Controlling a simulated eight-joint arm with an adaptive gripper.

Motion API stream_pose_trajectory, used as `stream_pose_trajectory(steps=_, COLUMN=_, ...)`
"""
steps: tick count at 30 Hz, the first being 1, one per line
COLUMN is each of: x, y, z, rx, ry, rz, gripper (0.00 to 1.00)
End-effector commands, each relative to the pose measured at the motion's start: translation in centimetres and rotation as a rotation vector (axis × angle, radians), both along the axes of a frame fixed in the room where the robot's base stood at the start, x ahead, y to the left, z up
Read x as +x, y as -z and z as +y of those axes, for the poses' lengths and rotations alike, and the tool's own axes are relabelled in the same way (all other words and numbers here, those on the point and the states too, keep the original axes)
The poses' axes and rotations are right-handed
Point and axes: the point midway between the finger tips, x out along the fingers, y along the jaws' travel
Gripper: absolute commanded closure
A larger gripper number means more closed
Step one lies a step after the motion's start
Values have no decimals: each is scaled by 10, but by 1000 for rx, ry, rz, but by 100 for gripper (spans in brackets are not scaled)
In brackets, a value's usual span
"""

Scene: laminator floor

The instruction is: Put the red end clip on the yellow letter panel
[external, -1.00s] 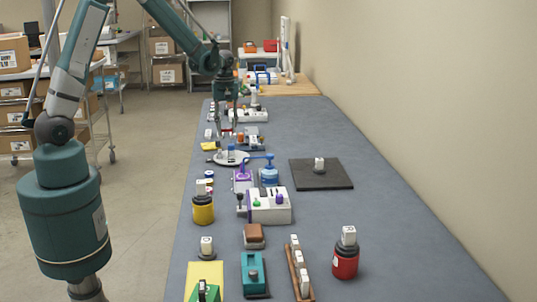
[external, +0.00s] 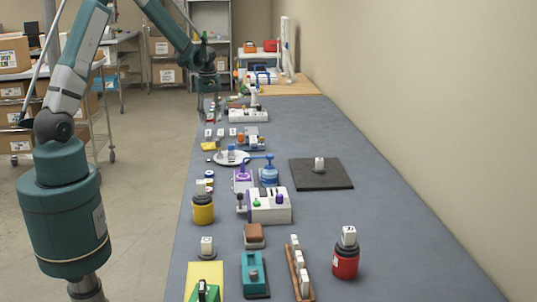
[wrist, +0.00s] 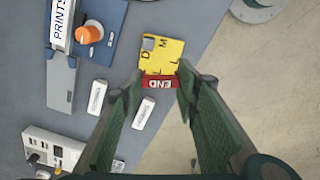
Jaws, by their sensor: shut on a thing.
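The red end clip (wrist: 158,83), marked END, is between the fingertips of my gripper (wrist: 160,78) in the wrist view. My gripper (external: 208,116) is shut on it, over the left edge of the table in the external view. The yellow letter panel (wrist: 163,52) carries dark letters and a grey square. It lies just beyond the clip in the wrist view, and the clip overlaps its near edge in the picture. I cannot tell whether they touch. In the external view the panel (external: 208,146) is small, near the table's left edge.
A blue device with an orange knob (wrist: 88,36) stands left of the panel. A white socket box (wrist: 55,148) is at lower left. The table's edge and floor lie close on the right in the wrist view.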

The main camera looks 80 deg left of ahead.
Motion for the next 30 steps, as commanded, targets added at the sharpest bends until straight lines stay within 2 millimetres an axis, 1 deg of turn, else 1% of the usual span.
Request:
stream_pose_trajectory(steps=7, x=0, y=1, z=0, rx=0, ry=0, rz=0, gripper=75)
stream_pose_trajectory(steps=11, x=0, y=7, z=0, rx=0, ry=0, rz=0, gripper=75)
stream_pose_trajectory(steps=14, x=0, y=17, z=0, rx=0, ry=0, rz=0, gripper=75)
stream_pose_trajectory(steps=22, x=0, y=51, z=0, rx=0, ry=0, rz=0, gripper=75)
stream_pose_trajectory(steps=26, x=0, y=61, z=0, rx=0, ry=0, rz=0, gripper=75)
stream_pose_trajectory(steps=30, x=0, y=63, z=0, rx=0, ry=0, rz=0, gripper=75)
